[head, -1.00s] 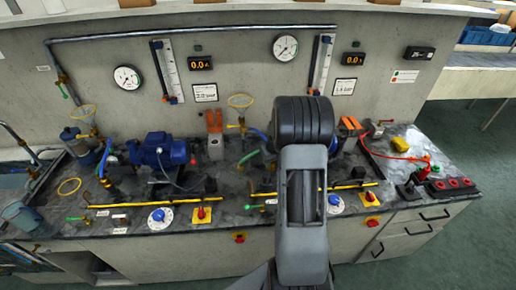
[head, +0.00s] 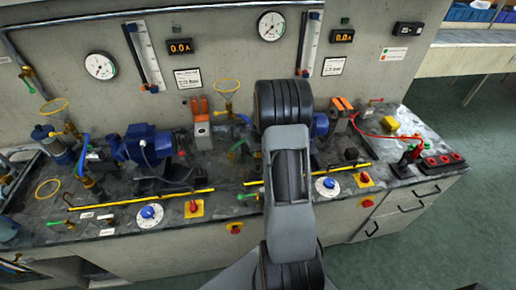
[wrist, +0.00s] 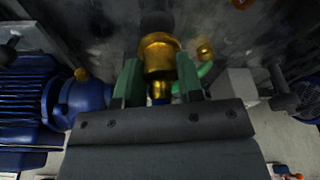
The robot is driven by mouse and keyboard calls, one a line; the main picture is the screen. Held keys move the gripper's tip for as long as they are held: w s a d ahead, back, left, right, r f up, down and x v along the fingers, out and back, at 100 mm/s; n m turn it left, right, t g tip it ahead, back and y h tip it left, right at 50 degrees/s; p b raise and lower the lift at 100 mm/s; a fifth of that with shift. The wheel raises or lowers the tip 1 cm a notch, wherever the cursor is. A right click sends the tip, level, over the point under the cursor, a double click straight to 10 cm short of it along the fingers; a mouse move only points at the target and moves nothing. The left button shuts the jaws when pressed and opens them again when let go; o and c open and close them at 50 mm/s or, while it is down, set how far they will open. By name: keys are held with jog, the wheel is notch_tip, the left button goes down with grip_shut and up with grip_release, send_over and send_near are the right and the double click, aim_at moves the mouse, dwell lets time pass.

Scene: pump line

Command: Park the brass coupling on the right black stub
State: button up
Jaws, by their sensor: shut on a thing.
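My gripper (wrist: 156,82) is shut on the brass coupling (wrist: 160,55), which sits upright between the two green fingers in the wrist view. A blue band shows on the coupling's lower part. In the head view my arm hides both gripper and coupling. A dark stub-like part (wrist: 284,98) stands to the right of the gripper in the wrist view, apart from the coupling. I cannot tell whether it is the right black stub. In the head view, dark fittings stand on the bench right of my arm, too small to identify.
A blue motor (wrist: 22,100) lies close left of the gripper in the wrist view, and a grey box (wrist: 236,84) close right. In the head view, a yellow rail (head: 140,199) runs along the bench front. A red cable (head: 372,131) lies at right.

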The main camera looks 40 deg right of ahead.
jog(key=shift+f+b, duration=0.65)
jog(key=shift+f, duration=0.3)
jog(key=shift+f+b, duration=0.5)
jog(key=shift+b, duration=0.35)
dwell(1.3)
jog(key=o, duration=1)
jog(key=shift+r, duration=0.1)
jog(key=shift+s+a+r+p, duration=0.1)
jog(key=shift+s+r+p, duration=0.1)
jog(key=shift+r+p, duration=0.55)
jog(key=shift+s+d+r+p, duration=0.1)
jog(key=shift+s+r+p, duration=0.2)
jog(key=shift+r, duration=0.85)
jog(key=shift+s+a+r+p, duration=0.15)
jog(key=shift+r+p, duration=0.45)
jog(key=shift+r, duration=0.35)
jog(key=s+r, duration=0.1)
jog(key=r, duration=0.3)
jog(key=r+b, duration=0.1)
jog(key=r, duration=0.4)
jog(key=s+r, duration=0.1)
jog(key=r, duration=0.3)
jog(key=shift+s+a+r, duration=0.2)
jog(key=shift+s+r, duration=0.1)
jog(key=shift+s, duration=0.05)
